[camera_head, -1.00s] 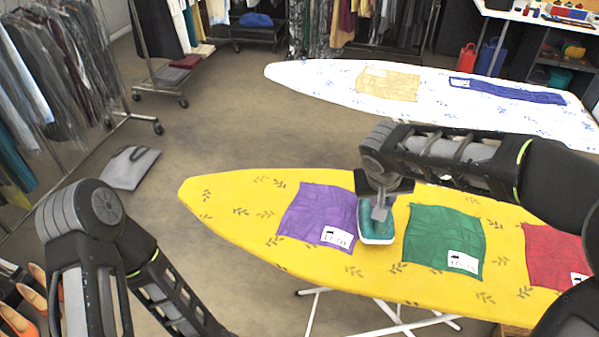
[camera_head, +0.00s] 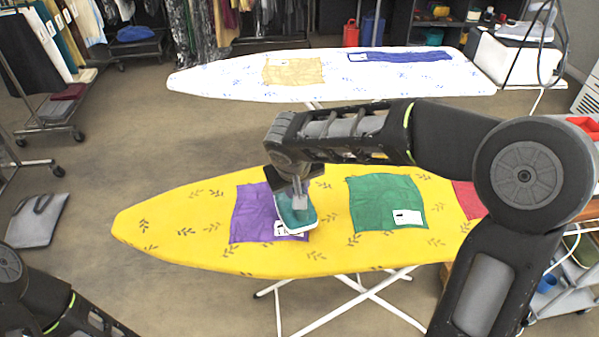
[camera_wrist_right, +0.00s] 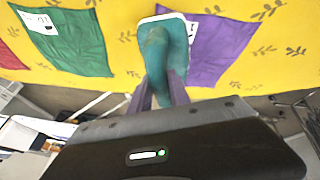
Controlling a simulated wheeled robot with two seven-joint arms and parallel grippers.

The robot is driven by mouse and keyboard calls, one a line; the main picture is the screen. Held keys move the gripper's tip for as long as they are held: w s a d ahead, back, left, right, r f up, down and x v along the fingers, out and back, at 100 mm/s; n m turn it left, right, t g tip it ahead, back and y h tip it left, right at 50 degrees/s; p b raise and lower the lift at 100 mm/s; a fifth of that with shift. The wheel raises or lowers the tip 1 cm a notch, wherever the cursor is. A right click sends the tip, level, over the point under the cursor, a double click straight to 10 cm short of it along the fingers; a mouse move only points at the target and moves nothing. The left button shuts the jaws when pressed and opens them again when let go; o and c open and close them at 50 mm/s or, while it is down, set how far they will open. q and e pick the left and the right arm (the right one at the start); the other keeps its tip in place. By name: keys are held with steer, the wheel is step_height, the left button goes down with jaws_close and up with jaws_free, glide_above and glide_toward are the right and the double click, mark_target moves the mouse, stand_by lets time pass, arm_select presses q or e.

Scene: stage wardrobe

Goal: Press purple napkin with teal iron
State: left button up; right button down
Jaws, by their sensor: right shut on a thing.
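The purple napkin (camera_head: 252,214) lies on the yellow leaf-patterned ironing board (camera_head: 165,215). The teal iron (camera_head: 298,217) is over the napkin's right part and partly covers its white label. I cannot tell whether its sole touches the cloth. My right gripper (camera_head: 298,196) is shut on the iron's handle. In the right wrist view the iron (camera_wrist_right: 165,45) is between the fingers, with the purple napkin (camera_wrist_right: 220,48) to its right. My left arm shows at the lower left in the head view, but its gripper is out of frame.
A green napkin (camera_head: 385,203) and a red napkin (camera_head: 468,200) lie further right on the same board. A white ironing board (camera_head: 220,80) with a tan cloth (camera_head: 292,71) and a blue cloth (camera_head: 400,56) stands behind. The yellow board's left end is bare.

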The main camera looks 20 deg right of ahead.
mark_target(302, 191)
steer(key=n, duration=0.1)
steer(key=s+n+y+p, duration=0.1)
steer(key=s+r+n, duration=0.1)
steer(key=shift+d+n+t+y, duration=0.25)
steer(key=shift+n+t+y, duration=0.05)
steer(key=n, duration=0.1)
steer(key=r+n+y+p, duration=0.1)
steer(key=shift+s+n, duration=0.4)
steer(key=n, duration=0.1)
steer(key=r+n+y+p, duration=0.1)
steer(key=r+n+y, duration=0.1)
steer(key=n, duration=0.1)
steer(key=shift+s+a+p, duration=0.2)
steer(key=shift+a+p, duration=0.05)
steer(key=shift+p, duration=0.1)
steer(key=r+n+g, duration=0.1)
steer(key=n, duration=0.1)
steer(key=r+n+y+p, duration=0.1)
steer(key=n, duration=0.1)
steer(key=shift+w+a+r+n+g, duration=0.1)
steer(key=shift+w+r+n+g, duration=0.1)
steer(key=shift+r+n+g, duration=0.2)
steer(key=shift+f+b, duration=1.7)
steer(key=shift+f, duration=1.6)
